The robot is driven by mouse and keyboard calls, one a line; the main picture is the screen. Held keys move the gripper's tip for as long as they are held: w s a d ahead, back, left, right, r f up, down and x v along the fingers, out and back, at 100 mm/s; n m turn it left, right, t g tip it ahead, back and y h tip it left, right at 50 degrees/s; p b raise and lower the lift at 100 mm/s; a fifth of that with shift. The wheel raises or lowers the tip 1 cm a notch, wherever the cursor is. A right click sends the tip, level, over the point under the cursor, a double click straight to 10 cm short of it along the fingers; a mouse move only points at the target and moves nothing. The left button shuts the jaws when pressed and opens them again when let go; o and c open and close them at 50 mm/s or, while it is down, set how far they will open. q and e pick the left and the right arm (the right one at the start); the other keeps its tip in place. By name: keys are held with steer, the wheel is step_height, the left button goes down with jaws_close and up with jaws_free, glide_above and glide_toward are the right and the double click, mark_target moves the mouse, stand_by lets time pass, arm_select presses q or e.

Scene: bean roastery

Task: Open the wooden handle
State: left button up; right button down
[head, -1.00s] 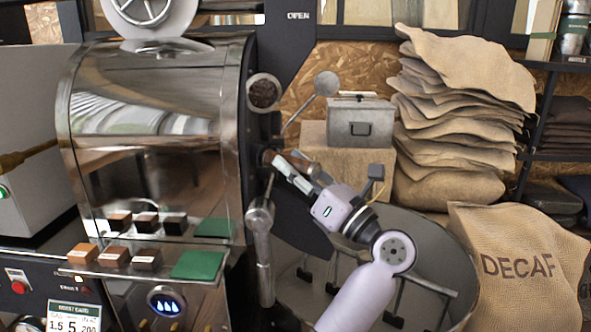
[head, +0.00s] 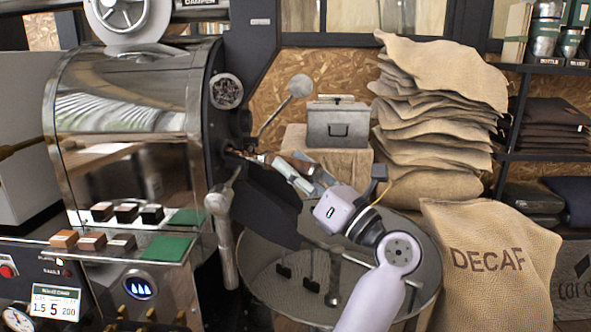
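A metal lever with a round grey knob (head: 300,86) rises just above.
A grey metal box (head: 338,127) stands behind the gripper. Stacked sacks (head: 430,130) and a DECAF sack (head: 490,255) fill the right side. A steel handle (head: 222,225) hangs at the roaster's front.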

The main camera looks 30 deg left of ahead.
mark_target(295, 159)
arm_select(q)
steer(key=shift+o, duration=1)
step_height(295, 159, up, 10)
steer(key=shift+c, duration=0.2)
